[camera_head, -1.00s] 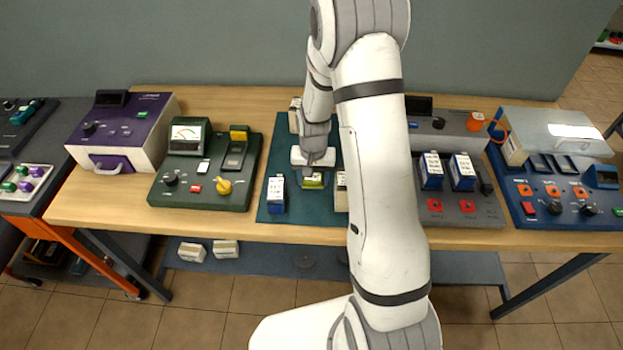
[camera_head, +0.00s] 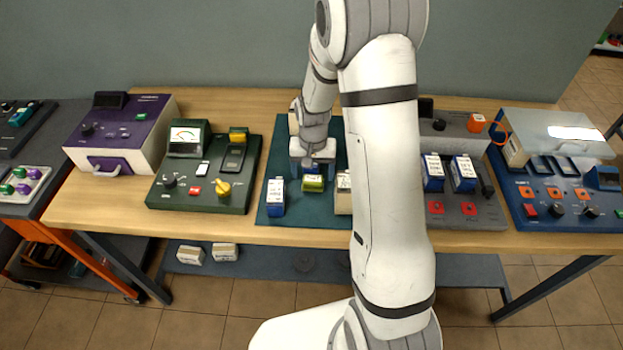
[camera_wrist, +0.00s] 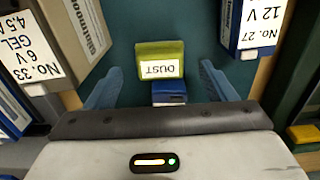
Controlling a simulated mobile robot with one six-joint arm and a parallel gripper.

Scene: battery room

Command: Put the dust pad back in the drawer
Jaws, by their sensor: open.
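The dust pad (camera_head: 313,184) is a yellow-green block with a white label on the dark teal mat (camera_head: 268,218). In the wrist view the pad (camera_wrist: 175,50) shows its DUST label, with a blue part (camera_wrist: 169,93) on the near side. My gripper (camera_head: 313,168) is over the mat at the far side of the pad. In the wrist view its blue fingers are spread apart, with the pad's blue part between them; neither visibly touches it. The purple-and-white case (camera_head: 125,135) at the left has a purple front panel with a handle, which looks shut; it may be the drawer.
A blue-and-white battery (camera_head: 276,197) stands left of the pad and a beige one (camera_head: 343,190) right of it, both close to my gripper. A green meter panel (camera_head: 205,175) lies between mat and purple case. My arm hides part of the table right of the mat.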

